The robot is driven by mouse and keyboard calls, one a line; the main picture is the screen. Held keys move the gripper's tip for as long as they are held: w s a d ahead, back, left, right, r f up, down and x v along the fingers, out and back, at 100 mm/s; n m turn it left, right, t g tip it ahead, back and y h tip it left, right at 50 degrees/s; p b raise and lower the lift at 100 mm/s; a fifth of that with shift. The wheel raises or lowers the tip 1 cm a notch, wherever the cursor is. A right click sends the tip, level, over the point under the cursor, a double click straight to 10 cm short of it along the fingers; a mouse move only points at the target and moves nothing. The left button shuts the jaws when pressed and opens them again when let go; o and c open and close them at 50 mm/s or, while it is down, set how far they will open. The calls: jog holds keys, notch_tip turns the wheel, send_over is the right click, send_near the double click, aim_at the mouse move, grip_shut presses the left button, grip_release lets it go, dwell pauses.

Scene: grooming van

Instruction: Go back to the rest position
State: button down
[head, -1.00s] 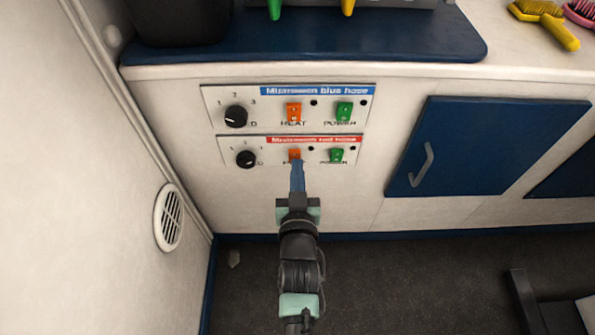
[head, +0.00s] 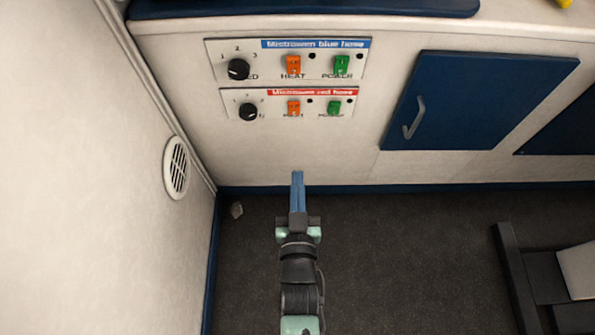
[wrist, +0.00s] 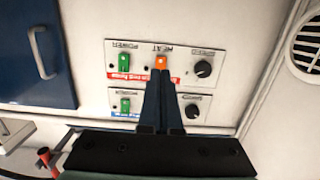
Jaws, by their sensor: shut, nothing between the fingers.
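My gripper (head: 297,178) is shut and empty, its blue fingers together. In the head view it shows below the two control panels, with clear space between its tips and the red hose panel (head: 262,110). The red hose panel has a black knob (head: 248,112), an orange heat switch (head: 293,108) and a green power switch (head: 334,107). The blue hose panel (head: 270,70) sits above it. In the wrist view, upside down, my fingers (wrist: 162,85) overlap the panels, their tips just under the orange heat switch (wrist: 161,62) in the picture.
A blue cupboard door (head: 470,100) with a grey handle (head: 414,118) is right of the panels. A round vent (head: 176,167) is on the left wall. A dark frame (head: 530,275) stands at the lower right. Dark floor (head: 410,260) between is open.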

dwell(0.4)
jog(key=w+a+r+t, duration=0.1)
jog(key=w+r+t, duration=0.3)
jog(key=r, duration=1.4)
jog(key=w+r+t, duration=0.1)
jog(key=w+r, duration=0.5)
jog(key=r, duration=1.2)
jog(key=s+r+t+p, duration=0.15)
jog(key=s+r, duration=0.35)
jog(key=r, duration=0.5)
jog(key=s+r+t, duration=0.2)
jog(key=s+r, duration=0.4)
jog(key=r, duration=0.4)
jog(key=s+r+t, duration=0.2)
jog(key=s+r, duration=0.3)
jog(key=r, duration=0.5)
notch_tip(320, 180, up, 37)
jog(key=w+p, duration=0.1)
jog(key=p, duration=3.7)
jog(key=shift+w+d+f, duration=0.2)
jog(key=shift+d, duration=0.1)
